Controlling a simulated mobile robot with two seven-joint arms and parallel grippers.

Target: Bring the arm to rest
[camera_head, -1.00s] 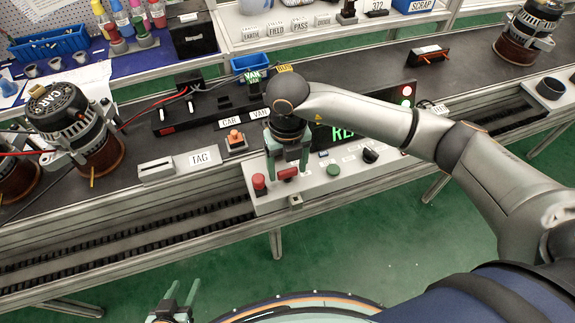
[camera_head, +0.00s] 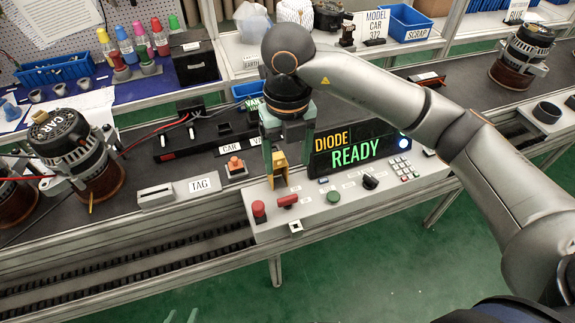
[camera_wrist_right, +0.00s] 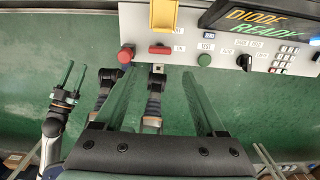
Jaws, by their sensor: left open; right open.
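My right arm reaches in from the right in the head view, above the control panel (camera_head: 325,212). My right gripper (camera_head: 288,165) points down with its green fingers apart. A yellow block (camera_head: 280,162) shows between or behind the fingers in the head view. In the right wrist view that yellow block (camera_wrist_right: 163,14) lies beyond the fingertips, and the open right gripper (camera_wrist_right: 160,72) has nothing between its fingers. My left gripper (camera_head: 181,317) barely shows at the bottom edge of the head view. In the right wrist view the left gripper (camera_wrist_right: 66,80) is open and empty.
The panel carries a red button (camera_head: 259,210), a green button (camera_head: 333,197) and a display (camera_head: 352,148) reading DIODE READY. Alternators stand left (camera_head: 80,155) and far right (camera_head: 520,55) on the conveyor. A tag box (camera_head: 157,197) sits left of the panel. Green floor lies open in front.

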